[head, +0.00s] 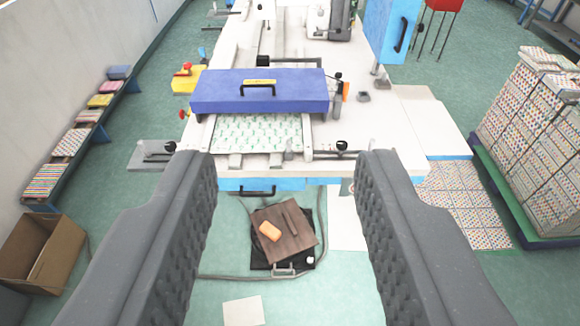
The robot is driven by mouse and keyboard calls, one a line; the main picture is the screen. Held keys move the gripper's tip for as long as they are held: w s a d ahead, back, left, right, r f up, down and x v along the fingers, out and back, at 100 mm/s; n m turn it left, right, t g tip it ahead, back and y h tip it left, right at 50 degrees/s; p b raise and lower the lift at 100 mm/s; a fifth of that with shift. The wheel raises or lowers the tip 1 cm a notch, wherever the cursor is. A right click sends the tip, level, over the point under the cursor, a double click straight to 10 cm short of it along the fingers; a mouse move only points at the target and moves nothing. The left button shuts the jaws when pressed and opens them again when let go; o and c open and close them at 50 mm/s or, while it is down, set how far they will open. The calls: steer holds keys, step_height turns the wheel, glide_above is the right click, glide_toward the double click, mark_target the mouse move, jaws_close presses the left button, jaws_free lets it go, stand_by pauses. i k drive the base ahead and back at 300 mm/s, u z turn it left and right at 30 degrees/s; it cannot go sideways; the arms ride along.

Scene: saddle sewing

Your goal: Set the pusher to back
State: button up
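The sewing machine's white table (230,48) stands ahead of me. A blue cover bar (215,92) with a black handle (257,88) crosses it. In front of the bar lies a green-and-white patterned sheet (257,132) between white rails. Black knobs sit at the front left (170,147) and front right (341,146). I cannot tell for certain which part is the pusher. My gripper (287,155) is open and empty, its two dark textured fingers wide apart, appearing before the table's front edge and touching nothing that I can see.
A brown wooden board with an orange block (270,231) is on the floor below. Stacked patterned sheets (535,125) stand on a pallet at right. A shelf with stacks (70,142) and a cardboard box (40,252) are at left. A blue cabinet (392,30) rises back right.

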mark_target(289, 152)
steer(key=z, duration=0.7)
steer(key=i, duration=1.9)
steer(key=u, duration=0.8)
